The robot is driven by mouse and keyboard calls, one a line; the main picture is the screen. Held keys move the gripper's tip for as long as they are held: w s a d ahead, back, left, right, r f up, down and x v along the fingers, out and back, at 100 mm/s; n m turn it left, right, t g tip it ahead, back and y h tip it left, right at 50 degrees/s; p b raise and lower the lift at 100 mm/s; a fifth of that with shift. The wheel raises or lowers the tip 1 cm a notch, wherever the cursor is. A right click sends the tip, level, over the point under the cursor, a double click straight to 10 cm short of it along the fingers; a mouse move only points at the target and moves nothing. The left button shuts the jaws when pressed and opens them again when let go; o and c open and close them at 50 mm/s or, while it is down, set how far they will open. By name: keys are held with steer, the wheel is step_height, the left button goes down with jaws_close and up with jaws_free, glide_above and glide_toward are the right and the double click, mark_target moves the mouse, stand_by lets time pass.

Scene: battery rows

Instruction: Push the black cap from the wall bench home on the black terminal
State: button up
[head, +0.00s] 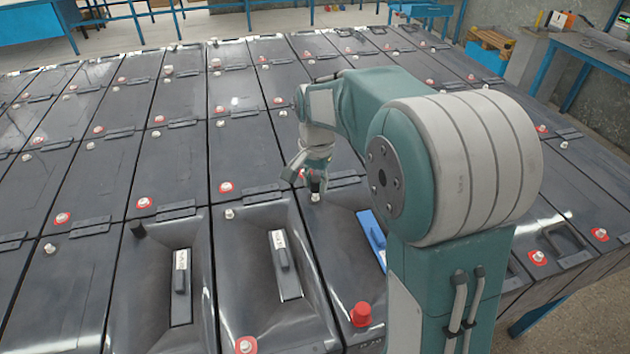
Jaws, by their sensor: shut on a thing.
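My gripper (308,172) is over the battery rows, in the middle of the head view, pointing down. It is shut on a small black cap (316,186), which shows dark and partly hidden between the fingers. Right under the cap is a pale terminal post (316,198) without a red ring, at the far left corner of a battery with a blue handle (372,236). The cap looks very close above this post or touching it; I cannot tell which. The wall bench (590,50) stands at the far right.
A red cap (361,314) sits at the near end of the same battery. Another black cap (138,229) sits on a battery to the left. Bare posts, some red-ringed, stick up from the surrounding battery tops. My arm hides part of the right side.

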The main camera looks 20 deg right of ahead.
steer(key=shift+f, duration=1.45)
stand_by(1.7)
steer(key=o, duration=0.8)
steer(key=shift+o, duration=0.2)
steer(key=o, duration=0.3)
steer(key=shift+r, duration=3.55)
